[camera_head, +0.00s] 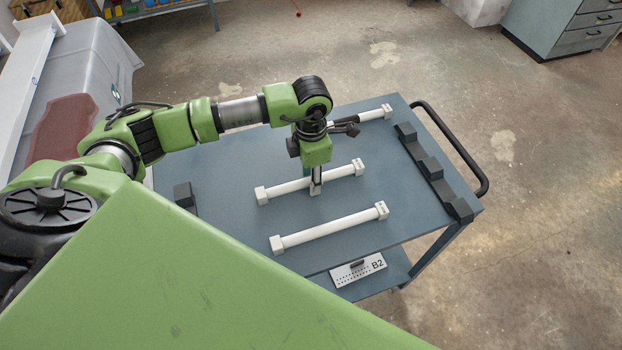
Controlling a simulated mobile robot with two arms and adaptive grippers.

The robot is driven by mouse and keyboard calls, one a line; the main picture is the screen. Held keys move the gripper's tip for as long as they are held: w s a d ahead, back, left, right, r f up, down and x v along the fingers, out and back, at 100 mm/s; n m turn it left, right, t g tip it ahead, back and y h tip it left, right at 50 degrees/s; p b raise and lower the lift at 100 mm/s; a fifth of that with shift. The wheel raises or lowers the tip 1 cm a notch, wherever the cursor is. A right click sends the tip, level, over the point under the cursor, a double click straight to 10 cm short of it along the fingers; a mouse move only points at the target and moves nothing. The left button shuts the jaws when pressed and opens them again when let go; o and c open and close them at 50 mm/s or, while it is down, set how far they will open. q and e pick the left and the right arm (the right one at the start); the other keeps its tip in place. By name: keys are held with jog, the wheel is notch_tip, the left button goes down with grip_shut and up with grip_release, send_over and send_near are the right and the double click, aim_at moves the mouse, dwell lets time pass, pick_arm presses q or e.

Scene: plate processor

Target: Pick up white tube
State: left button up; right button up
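Three white tubes with square end blocks lie on the blue-grey cart top (225,165). The near tube (330,227) is fully in view. The middle tube (287,188) lies behind it, with my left gripper (316,187) pointing down at its middle. One grey finger shows on the near side of the middle tube and covers a small part of it. The other finger is hidden, so I cannot tell whether the gripper is closed on the tube. The far tube (374,114) is partly hidden behind my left wrist. My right gripper is out of view.
Black holder blocks (430,167) line the cart's right edge, beside a black handle (457,145). Another dark block (184,194) stands at the left. A grey drawer cabinet (560,28) stands far right.

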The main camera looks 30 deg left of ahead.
pick_arm(q)
grip_shut()
jog(key=shift+r, duration=0.1)
